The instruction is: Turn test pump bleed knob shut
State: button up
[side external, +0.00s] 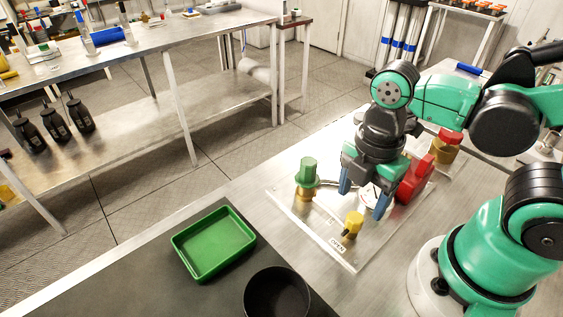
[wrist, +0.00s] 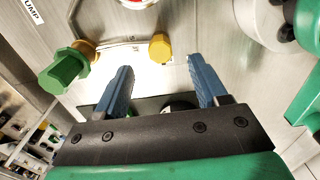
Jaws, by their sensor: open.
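A small yellow knob (side external: 353,223) stands on the test pump's pale base plate (side external: 318,235), beside a label reading OPEN (side external: 337,245). It also shows in the wrist view (wrist: 160,48), centred just beyond the fingertips. A green knob (side external: 306,172) on a brass fitting stands at the plate's left; it shows at left in the wrist view (wrist: 66,70). My gripper (side external: 363,196) is open and empty, blue fingers pointing down above the plate. In the wrist view the fingers (wrist: 160,64) are spread, apart from the yellow knob. A white-faced gauge (side external: 373,195) is partly hidden behind the fingers.
A red body (side external: 415,178) and a brass part with a red cap (side external: 446,146) stand behind my gripper. A green tray (side external: 213,243) and a black round bowl (side external: 277,295) sit on the dark mat at front left.

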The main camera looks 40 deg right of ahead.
aim_at(356, 216)
jog(key=shift+f, duration=2.3)
grip_shut()
